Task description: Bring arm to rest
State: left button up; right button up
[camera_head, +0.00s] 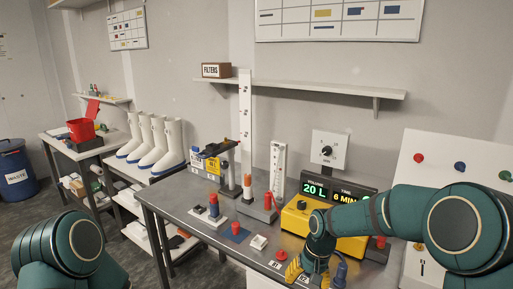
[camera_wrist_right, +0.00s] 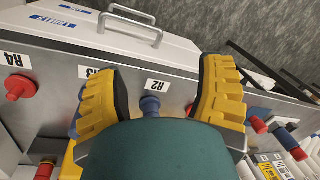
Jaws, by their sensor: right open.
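My right arm comes in from the right in the head view, bent over the front of the steel bench (camera_head: 162,200). Its gripper (camera_head: 305,276) points down at the bench's front edge, with yellow fingers partly cut off by the frame. In the right wrist view the gripper (camera_wrist_right: 158,85) has its two yellow fingers wide apart. A blue knob (camera_wrist_right: 150,105) shows in the gap between them, beside the R2 label (camera_wrist_right: 157,86); I cannot tell whether anything touches it. My left arm shows only as a green link at lower left; its gripper is out of view.
A yellow unit (camera_head: 294,219) with a display reading 20 L and 6 MIN stands behind the right gripper. Red and blue fittings, a tall white scale (camera_head: 245,110) and a panel with colored knobs (camera_head: 419,158) are nearby. White boots (camera_head: 169,145) stand on a side shelf.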

pick_arm(q)
jog(key=shift+s+r, duration=0.1)
jog(key=shift+s, duration=0.2)
pick_arm(e)
jog(key=s+a+f+t+y, duration=0.1)
jog(key=s+a+f+y, duration=0.1)
jog(key=s+f, duration=1.7)
jog(key=s+a, duration=0.1)
jog(key=s, duration=0.2)
jog(key=shift+s+a+m+t, duration=0.2)
jog(key=shift+m+t, duration=0.1)
jog(key=shift+m, duration=0.1)
jog(key=shift+w, duration=0.1)
